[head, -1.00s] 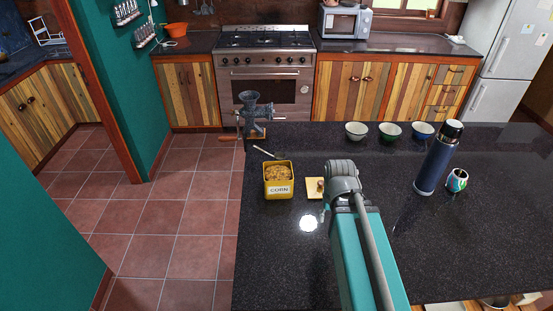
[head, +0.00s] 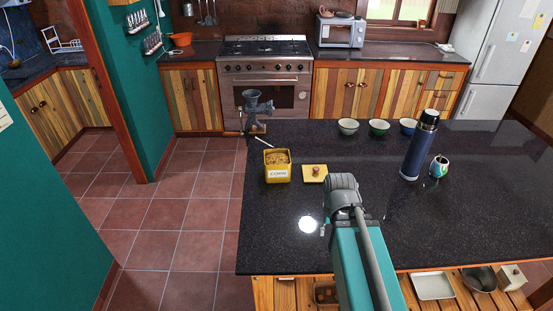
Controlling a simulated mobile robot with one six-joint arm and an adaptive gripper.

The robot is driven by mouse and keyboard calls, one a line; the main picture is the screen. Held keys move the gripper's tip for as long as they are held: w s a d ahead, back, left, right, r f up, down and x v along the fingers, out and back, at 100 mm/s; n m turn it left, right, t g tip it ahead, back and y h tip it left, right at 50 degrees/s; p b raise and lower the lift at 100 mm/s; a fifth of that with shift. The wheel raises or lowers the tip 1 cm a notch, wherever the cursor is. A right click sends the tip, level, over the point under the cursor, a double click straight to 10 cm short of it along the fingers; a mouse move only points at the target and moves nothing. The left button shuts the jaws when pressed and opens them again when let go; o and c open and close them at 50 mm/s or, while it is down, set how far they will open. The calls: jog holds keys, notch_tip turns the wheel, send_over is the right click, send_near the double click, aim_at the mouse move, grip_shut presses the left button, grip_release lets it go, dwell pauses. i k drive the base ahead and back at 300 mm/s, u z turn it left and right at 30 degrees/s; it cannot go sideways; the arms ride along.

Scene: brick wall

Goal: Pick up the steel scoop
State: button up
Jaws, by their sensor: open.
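The steel scoop (head: 262,143) stands tilted in the yellow corn tin (head: 278,174). Its thin handle leans up and left over the back rim, and its bowl is hidden in the tin. The tin is open, full of yellow-brown grain, and stands near the left edge of the dark counter. Its yellow lid (head: 315,173) with a wooden knob lies flat just right of it. My arm reaches up from the bottom, its top joint right of and nearer than the lid. My gripper does not show; the arm hides what is below that joint.
A meat grinder (head: 256,110) stands at the counter's far left corner. Bowls (head: 379,127) line the far edge. A blue flask (head: 419,146) and a patterned cup (head: 439,167) stand at right. The counter (head: 283,235) is clear in front of the tin.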

aim_at(278, 146)
jog(key=k, duration=0.45)
jog(key=u, duration=1.8)
jog(key=i, duration=2.4)
jog(key=z, duration=0.1)
